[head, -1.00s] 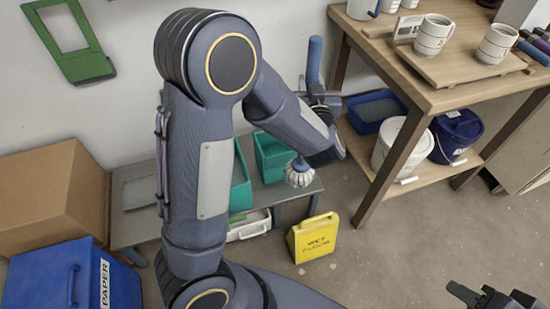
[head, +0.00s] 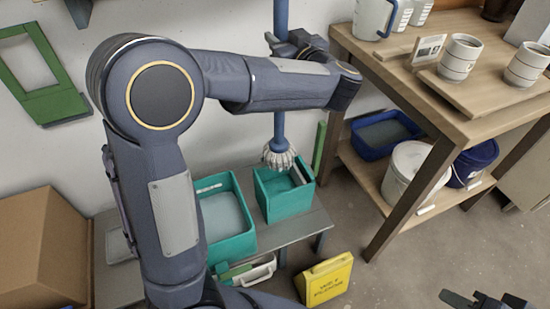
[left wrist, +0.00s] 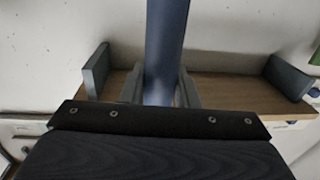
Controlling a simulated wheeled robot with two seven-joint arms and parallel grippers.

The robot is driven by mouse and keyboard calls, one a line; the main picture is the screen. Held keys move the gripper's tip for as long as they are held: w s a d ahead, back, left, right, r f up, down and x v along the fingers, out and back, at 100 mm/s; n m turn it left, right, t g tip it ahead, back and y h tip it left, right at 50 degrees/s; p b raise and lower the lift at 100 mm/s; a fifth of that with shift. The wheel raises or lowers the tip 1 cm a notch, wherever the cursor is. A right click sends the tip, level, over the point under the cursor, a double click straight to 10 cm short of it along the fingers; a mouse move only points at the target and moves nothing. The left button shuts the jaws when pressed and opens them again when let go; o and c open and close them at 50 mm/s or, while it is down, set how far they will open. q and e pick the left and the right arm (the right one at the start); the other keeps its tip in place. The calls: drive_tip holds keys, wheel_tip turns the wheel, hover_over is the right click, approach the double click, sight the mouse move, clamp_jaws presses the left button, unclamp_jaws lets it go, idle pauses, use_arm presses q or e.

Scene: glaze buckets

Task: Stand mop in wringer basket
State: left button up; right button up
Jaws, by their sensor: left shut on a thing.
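The mop hangs upright, with a blue handle (head: 279,125) and a pale stringy head (head: 278,157). My left gripper (head: 283,42) is shut on the handle well above the head. The left wrist view shows the handle (left wrist: 165,50) between the fingers of my left gripper (left wrist: 160,92). A small teal box (head: 284,201), which looks like the wringer basket, stands on a low grey bench. The mop head overlaps its back rim in the picture and seems to be above it. My right gripper (head: 485,300) is at the bottom right edge, partly cut off, its jaws unclear.
A larger teal tub (head: 231,243) stands left of the basket. A yellow wet-floor sign (head: 326,279) is on the floor in front. A wooden table (head: 400,85) with cups stands right; its lower shelf holds a blue tray (head: 370,150) and buckets. A cardboard box (head: 35,245) is left.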

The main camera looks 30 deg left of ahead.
use_arm(q)
wheel_tip(320, 180, down, 17)
drive_tip(key=b, duration=0.5)
drive_tip(key=shift+f, duration=0.2)
drive_tip(key=shift+f, duration=0.2)
drive_tip(key=o, duration=1)
drive_tip(key=shift+c, duration=0.2)
